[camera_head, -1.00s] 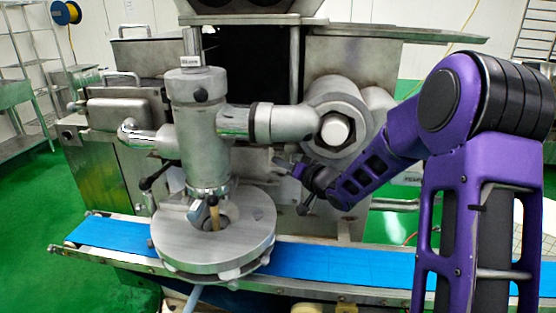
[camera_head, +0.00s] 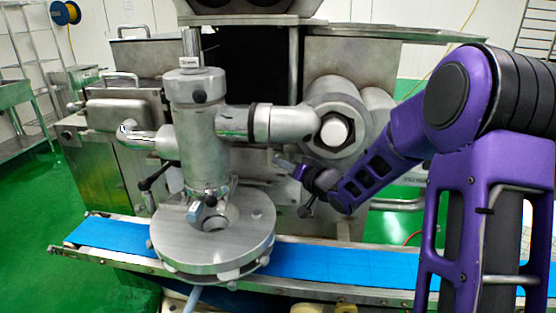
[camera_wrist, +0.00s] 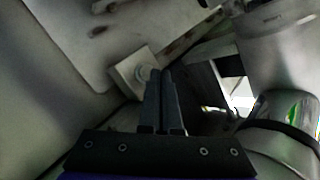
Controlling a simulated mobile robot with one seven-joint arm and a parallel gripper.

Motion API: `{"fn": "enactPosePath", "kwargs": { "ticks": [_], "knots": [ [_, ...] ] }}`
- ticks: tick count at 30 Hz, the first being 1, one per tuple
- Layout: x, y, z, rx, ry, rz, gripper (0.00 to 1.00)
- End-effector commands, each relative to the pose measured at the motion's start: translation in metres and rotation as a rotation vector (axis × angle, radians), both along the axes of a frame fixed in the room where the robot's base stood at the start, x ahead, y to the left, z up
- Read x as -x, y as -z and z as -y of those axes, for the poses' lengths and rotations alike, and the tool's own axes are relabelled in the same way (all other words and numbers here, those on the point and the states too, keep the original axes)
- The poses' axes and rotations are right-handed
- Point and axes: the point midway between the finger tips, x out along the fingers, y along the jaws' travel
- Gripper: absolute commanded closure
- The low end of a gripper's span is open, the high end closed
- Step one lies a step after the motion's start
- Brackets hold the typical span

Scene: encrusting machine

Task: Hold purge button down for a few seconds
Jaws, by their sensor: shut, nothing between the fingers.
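In the wrist view, a small pale box with a round button (camera_wrist: 146,72) sits on the machine's metal side. I take this to be the purge button; no label is readable. My gripper (camera_wrist: 162,72) is shut and empty, its two fingertips together at the right edge of the button. They look very close to it or touching; I cannot tell whether it is pressed in. In the head view my gripper (camera_head: 283,164) is below the large round fitting, at the machine's front. The button cannot be made out there.
The steel nozzle column (camera_head: 195,130) stands left of my gripper, above a round steel plate (camera_head: 175,240). A horizontal pipe (camera_head: 290,123) and the large round fitting (camera_head: 335,131) are just above my gripper. A blue conveyor belt (camera_head: 340,272) runs below.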

Motion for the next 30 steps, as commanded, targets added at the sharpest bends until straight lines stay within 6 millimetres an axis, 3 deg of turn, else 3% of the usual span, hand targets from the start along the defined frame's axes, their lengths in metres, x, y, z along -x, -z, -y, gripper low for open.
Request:
{"fn": "enactPosePath", "kwargs": {
  "ticks": [8, 22, 30],
  "knots": [
    [0.003, 0.003, -0.002, 0.001, -0.004, -0.004, 1.00],
    [0.046, 0.004, -0.012, 0.001, -0.007, -0.007, 1.00],
    [0.051, 0.004, -0.013, 0.001, -0.007, -0.007, 1.00]
  ]
}}
